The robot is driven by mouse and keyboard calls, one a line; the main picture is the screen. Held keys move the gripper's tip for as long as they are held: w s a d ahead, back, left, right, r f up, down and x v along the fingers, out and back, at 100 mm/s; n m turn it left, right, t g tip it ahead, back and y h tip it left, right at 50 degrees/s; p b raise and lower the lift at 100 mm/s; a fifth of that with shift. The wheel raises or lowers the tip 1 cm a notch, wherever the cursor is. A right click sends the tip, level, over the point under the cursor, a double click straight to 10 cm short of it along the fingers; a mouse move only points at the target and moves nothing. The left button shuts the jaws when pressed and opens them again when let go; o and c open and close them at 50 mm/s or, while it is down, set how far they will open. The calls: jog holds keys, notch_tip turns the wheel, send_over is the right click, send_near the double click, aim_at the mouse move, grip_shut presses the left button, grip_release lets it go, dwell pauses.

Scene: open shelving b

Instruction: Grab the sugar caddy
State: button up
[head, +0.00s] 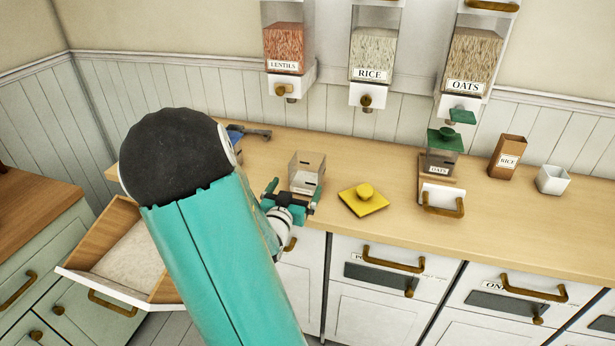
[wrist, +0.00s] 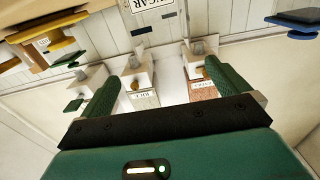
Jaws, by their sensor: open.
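The sugar caddy (head: 306,172) is a clear, open-topped box standing on the wooden counter. Its white label, reading "GAR" where it shows, is at the top edge of the wrist view (wrist: 154,9); the rest of it is cut off there. My gripper (head: 293,195) is open and empty in front of the caddy, at the counter's front edge. Its two green fingers (wrist: 162,73) are spread in the wrist view, with the label beyond the gap between them. In the head view my arm hides part of the counter to the left.
A yellow lid (head: 363,199) lies right of the caddy. A blue item (head: 247,132) lies behind left. Farther right stand the oats caddy (head: 440,163), a brown rice box (head: 507,156) and a white cup (head: 552,179). Dispensers hang above. A drawer (head: 125,257) is open at left.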

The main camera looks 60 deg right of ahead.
aim_at(304, 171)
jog(key=d, duration=0.2)
jog(key=w+d, duration=0.1)
jog(key=d, duration=0.4)
jog(key=shift+w+d, duration=0.15)
jog(key=shift+d, duration=0.25)
jog(key=d, duration=0.3)
jog(key=w+d, duration=0.1)
jog(key=d, duration=0.1)
jog(key=shift+w+r, duration=0.1)
jog(key=shift+r, duration=0.25)
jog(key=c, duration=1.5)
